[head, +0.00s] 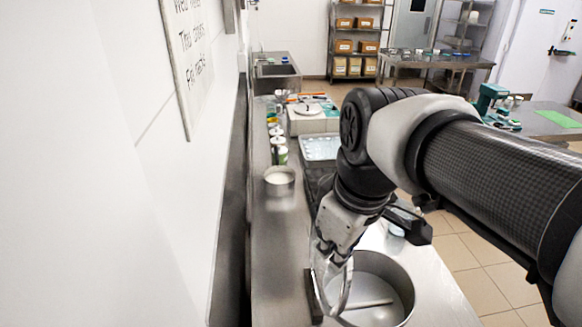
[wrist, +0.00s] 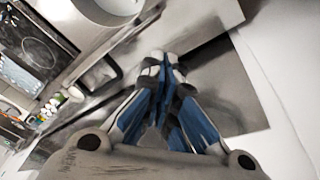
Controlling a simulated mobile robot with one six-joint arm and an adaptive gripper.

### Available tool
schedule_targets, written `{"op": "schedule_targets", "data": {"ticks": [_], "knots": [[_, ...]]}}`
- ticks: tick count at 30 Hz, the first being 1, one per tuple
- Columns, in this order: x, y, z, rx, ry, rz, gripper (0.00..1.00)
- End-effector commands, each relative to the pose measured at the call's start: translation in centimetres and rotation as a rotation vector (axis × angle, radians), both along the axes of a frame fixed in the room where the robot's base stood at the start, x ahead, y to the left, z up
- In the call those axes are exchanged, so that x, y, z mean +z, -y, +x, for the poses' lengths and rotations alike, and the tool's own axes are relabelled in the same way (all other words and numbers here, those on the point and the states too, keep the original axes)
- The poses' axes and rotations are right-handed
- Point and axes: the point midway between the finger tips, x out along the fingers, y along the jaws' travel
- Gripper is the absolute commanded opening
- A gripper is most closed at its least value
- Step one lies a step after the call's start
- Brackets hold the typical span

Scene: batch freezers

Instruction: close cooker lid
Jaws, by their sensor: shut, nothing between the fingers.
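The round metal cooker (head: 402,275) stands open on the steel counter, and its pale inside shows with a light bar across it. In the wrist view part of its round opening (wrist: 108,8) shows at the top. A narrow dark upright piece (head: 314,297) at the cooker's left edge may be the raised lid, seen nearly edge-on; I cannot tell for sure. My gripper (head: 325,262) is low at the cooker's left side, beside that piece. In the wrist view my gripper (wrist: 163,60) has its blue-padded fingers together at the tips and holds nothing. Contact with the lid cannot be told.
A small pan of white stuff (head: 280,180) and several jars stand farther along the counter (head: 277,225). The white wall (head: 150,190) runs close on the left. The tiled floor (head: 487,287) is open on the right.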

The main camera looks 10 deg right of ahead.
Motion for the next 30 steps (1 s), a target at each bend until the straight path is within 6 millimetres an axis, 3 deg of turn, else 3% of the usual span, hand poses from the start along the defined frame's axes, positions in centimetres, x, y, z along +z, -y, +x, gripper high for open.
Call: {"op": "schedule_targets", "data": {"ticks": [1,6,13,18,22,30], "knots": [[2.0,-0.5,1.7,0.082,-0.022,-0.012,0.00],[5.3,-2.3,6.8,0.390,-0.082,-0.044,0.00],[7.2,-4.6,12.1,0.742,-0.134,-0.057,0.00],[7.3,-5.5,13.8,0.870,-0.147,-0.055,0.00],[6.7,-5.7,14.1,0.895,-0.150,-0.055,0.00],[2.1,-6.1,14.0,0.893,-0.152,-0.055,0.00]]}}
